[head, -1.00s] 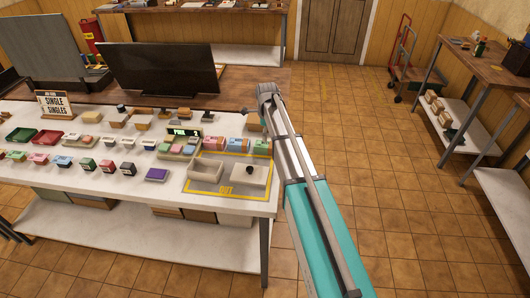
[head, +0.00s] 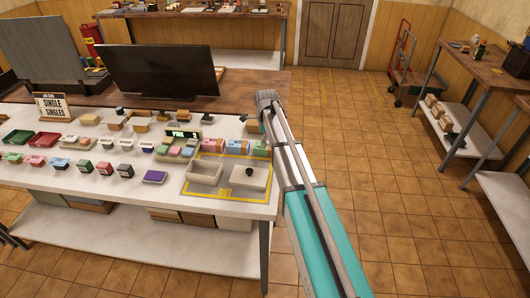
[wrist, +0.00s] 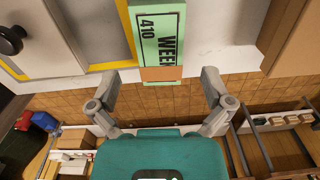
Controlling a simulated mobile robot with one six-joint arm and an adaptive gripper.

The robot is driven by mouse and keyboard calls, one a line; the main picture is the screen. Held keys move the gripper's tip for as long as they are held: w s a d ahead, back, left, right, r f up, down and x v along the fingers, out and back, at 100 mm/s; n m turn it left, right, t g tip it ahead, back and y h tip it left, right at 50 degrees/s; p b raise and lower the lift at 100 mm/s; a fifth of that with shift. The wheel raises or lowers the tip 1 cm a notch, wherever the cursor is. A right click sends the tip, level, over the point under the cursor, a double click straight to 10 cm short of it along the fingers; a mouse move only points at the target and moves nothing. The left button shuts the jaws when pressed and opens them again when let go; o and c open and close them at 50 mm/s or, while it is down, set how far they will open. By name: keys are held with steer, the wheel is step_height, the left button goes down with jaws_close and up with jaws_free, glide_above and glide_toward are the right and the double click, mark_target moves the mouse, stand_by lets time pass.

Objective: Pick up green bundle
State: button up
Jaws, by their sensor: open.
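The green bundle (wrist: 157,35) shows in the wrist view at the top middle, with dark lettering reading "410" and "WEEK". A tan-orange part (wrist: 162,74) shows at its near end. My gripper (wrist: 161,80) is open, with one finger on each side of the line of the bundle and clear gaps to both. The bundle lies mostly beyond the fingertips; I cannot tell the height gap. In the head view the green bundle (head: 260,146) is at the right end of the row on the white table, beside my arm, which hides the gripper there.
Other bundles, including a blue and orange one (head: 238,147), stand to its left. A yellow-outlined area holds an open tray (head: 204,172) and a pale block with a black knob (head: 249,178). A brown box (wrist: 295,35) stands right in the wrist view.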

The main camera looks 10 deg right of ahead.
steer(key=shift+a+f+b, duration=0.15)
steer(key=shift+f+b, duration=1.6)
steer(key=shift+f, duration=0.3)
steer(key=c, duration=1.3)
steer(key=shift+w+r, duration=0.1)
steer(key=shift+r, duration=0.05)
steer(key=shift+r+p, duration=1)
steer(key=shift+p, duration=0.1)
steer(key=shift+s+r+p, duration=1.8)
steer(key=shift+s, duration=0.55)
steer(key=shift+s+r+p, duration=1.8)
steer(key=shift+s+p, duration=0.05)
steer(key=shift+s, duration=0.5)
steer(key=shift+s+r+p, duration=1.8)
steer(key=shift+s, duration=0.55)
